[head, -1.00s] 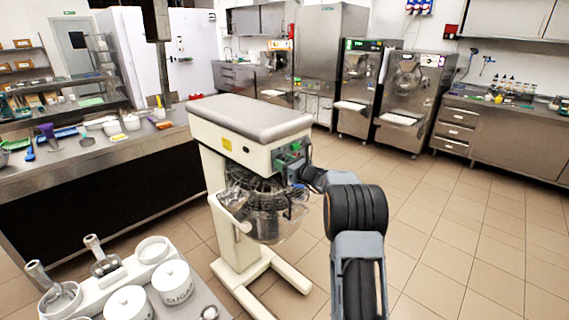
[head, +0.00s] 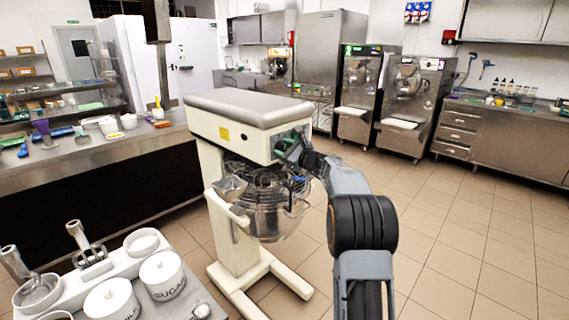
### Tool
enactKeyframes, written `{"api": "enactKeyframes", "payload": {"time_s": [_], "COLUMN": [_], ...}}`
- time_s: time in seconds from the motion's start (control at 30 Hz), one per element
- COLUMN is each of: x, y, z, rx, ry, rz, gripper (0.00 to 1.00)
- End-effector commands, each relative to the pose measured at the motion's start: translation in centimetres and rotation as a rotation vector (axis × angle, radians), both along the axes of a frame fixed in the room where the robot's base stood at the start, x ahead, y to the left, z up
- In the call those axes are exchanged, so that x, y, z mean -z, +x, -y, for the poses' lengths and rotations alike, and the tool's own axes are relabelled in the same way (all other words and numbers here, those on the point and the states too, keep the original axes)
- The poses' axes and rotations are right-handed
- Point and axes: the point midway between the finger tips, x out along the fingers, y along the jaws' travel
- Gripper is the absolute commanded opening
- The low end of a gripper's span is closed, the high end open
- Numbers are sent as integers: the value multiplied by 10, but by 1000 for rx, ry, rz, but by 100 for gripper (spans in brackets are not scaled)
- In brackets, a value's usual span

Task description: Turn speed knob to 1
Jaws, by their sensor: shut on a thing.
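A cream stand mixer (head: 235,120) with a grey top stands in the middle of the head view. Its control panel (head: 283,139) is on the right end of the mixer head and is mostly covered by my gripper. My gripper (head: 291,150) is at this panel, shut on what appears to be the speed knob. The knob itself and its setting are hidden behind the gripper. The wire-guarded bowl (head: 268,205) hangs below the mixer head.
A tray with a sugar canister (head: 162,275) and tools is at the front left. A steel counter (head: 110,147) with utensils runs along the left. Batch freezers (head: 408,100) stand at the back. The tiled floor on the right (head: 460,230) is clear.

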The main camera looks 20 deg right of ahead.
Motion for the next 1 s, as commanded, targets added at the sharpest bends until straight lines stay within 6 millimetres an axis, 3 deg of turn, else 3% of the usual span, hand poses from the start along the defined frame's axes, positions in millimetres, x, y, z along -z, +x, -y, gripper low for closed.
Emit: {"api": "enactKeyframes", "payload": {"time_s": [0.03,1.0], "x": [8,2], "y": [0,1], "z": [0,1], "rx": [1,1], "ry": [-43,-824], "rz": [22,376], "gripper": [23,23]}}
